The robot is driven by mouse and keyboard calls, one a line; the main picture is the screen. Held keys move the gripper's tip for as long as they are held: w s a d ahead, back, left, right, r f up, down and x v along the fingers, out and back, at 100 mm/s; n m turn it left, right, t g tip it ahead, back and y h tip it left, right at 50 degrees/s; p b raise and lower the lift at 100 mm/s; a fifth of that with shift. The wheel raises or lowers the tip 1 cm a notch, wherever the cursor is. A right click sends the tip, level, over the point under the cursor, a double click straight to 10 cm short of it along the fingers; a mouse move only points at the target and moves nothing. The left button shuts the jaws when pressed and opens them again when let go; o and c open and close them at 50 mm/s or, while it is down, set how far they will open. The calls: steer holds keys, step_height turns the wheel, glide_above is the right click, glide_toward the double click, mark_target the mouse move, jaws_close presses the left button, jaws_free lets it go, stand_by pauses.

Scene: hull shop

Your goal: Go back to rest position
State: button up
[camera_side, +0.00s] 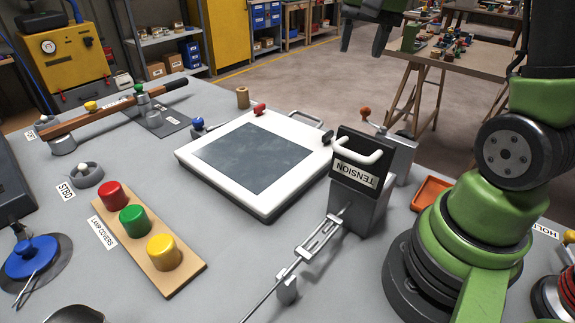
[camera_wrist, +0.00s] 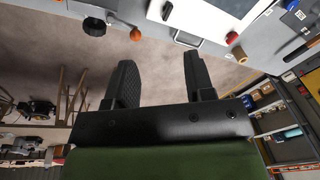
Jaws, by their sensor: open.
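My gripper (camera_side: 366,38) hangs at the top of the side view, well above and beyond the table, partly cut off by the picture's edge. In the wrist view, its two dark fingers (camera_wrist: 160,83) stand apart with nothing between them, so it is open and empty. The grey table (camera_side: 110,285) lies below it in the side view. The wrist view shows only a strip of the table along its top edge.
A white-framed panel (camera_side: 220,192) sits mid-table. The TENSION box (camera_side: 352,205) with a white handle stands beside it, near my arm's base. A board with red, green and yellow covers (camera_side: 185,277) lies in front. A wooden bench (camera_side: 460,58) stands behind; open floor lies between.

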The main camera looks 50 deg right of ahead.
steer(key=s+a+r+n+t+y, duration=0.1)
steer(key=s+a+n+t, duration=0.1)
steer(key=s+a, duration=0.4)
steer(key=s+a+r+n+t+y, duration=0.1)
steer(key=s+a+n, duration=0.4)
steer(key=a, duration=0.5)
steer(key=shift+s+a+r+t, duration=0.35)
steer(key=shift+s+r+t, duration=0.25)
steer(key=shift+t, duration=0.6)
steer(key=shift+w+r, duration=0.1)
